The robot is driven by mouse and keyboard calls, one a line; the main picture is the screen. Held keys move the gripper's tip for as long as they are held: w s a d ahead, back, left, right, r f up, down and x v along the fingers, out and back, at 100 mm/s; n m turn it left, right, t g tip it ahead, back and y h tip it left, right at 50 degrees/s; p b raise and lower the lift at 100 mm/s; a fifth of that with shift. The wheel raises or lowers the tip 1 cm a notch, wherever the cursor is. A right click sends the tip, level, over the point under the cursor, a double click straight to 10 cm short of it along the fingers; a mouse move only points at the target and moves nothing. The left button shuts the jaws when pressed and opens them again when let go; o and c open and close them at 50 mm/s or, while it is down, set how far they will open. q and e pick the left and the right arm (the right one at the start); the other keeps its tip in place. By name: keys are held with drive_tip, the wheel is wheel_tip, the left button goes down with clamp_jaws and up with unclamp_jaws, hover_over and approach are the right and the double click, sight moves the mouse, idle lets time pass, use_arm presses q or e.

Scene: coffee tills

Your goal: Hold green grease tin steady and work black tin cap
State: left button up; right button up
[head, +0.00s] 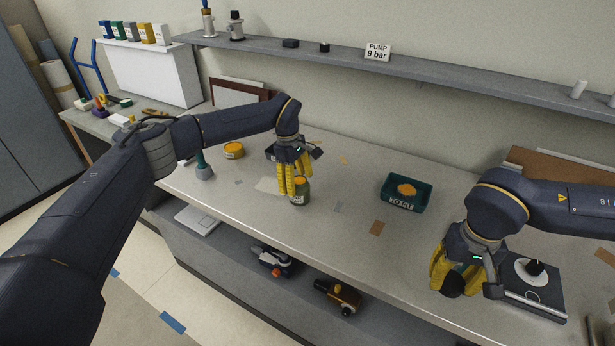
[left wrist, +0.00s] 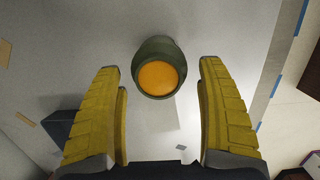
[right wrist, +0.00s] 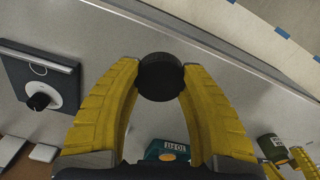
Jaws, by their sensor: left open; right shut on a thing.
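The green grease tin (head: 300,197) stands upright on the bench in the middle of the head view, its top open and showing orange grease. In the left wrist view the tin (left wrist: 160,48) lies ahead, between the fingertip lines. My left gripper (head: 291,188) is open with its yellow fingers pointing down at the tin; clear gaps show on both sides. The black tin cap (right wrist: 161,77) is pinched between the fingertips of my right gripper (head: 456,282). My right gripper is shut on it near the bench's front edge, well right of the tin.
A green "TO FIT" tray (head: 405,206) with an orange piece stands between the two grippers. A dark plate with a white disc and black knob (head: 534,267) lies by my right gripper. An orange-topped round container (head: 233,150) stands further left. A wall shelf (head: 340,60) runs behind.

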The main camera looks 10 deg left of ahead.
use_arm(q)
drive_tip(key=shift+s+d+f, duration=0.1)
drive_tip(key=shift+d+f, duration=0.1)
drive_tip(key=shift+f, duration=1.15)
drive_tip(key=shift+d+f, duration=0.2)
drive_tip(key=shift+f, duration=1.15)
drive_tip(key=c, duration=1.6)
drive_tip(key=shift+o, duration=0.2)
drive_tip(key=o, duration=1.6)
